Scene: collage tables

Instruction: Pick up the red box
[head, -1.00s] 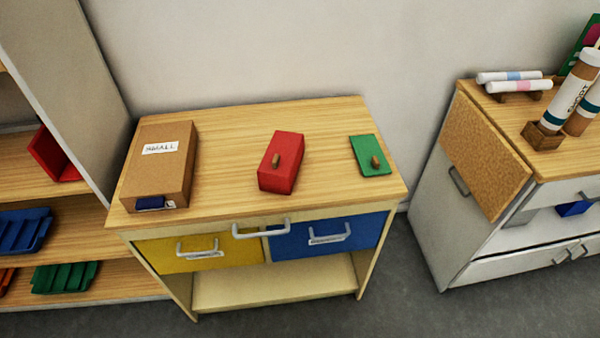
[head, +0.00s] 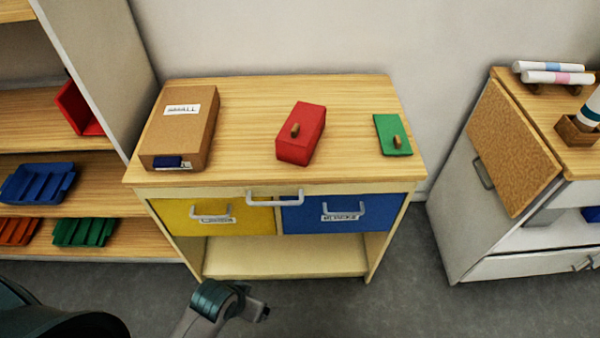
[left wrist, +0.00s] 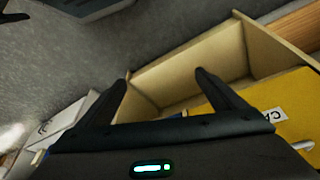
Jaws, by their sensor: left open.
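The red box (head: 301,134) with a small wooden knob on top sits on the middle of the wooden tabletop (head: 245,120). My left arm comes in at the lower left of the head view. Its gripper (head: 262,309) is low in front of the table, well below and apart from the red box. In the left wrist view the left gripper (left wrist: 162,88) has its two dark fingers spread with nothing between them. It faces the table's lower shelf and yellow drawer (left wrist: 290,105). The red box is not in the wrist view. My right gripper is not in view.
A brown cardboard box (head: 180,128) stands left of the red box, and a green lid (head: 393,135) with a knob lies right. A handle (head: 275,199) sticks out at the table's front edge. A shelf (head: 100,180) stands left and a white cabinet (head: 465,190) right.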

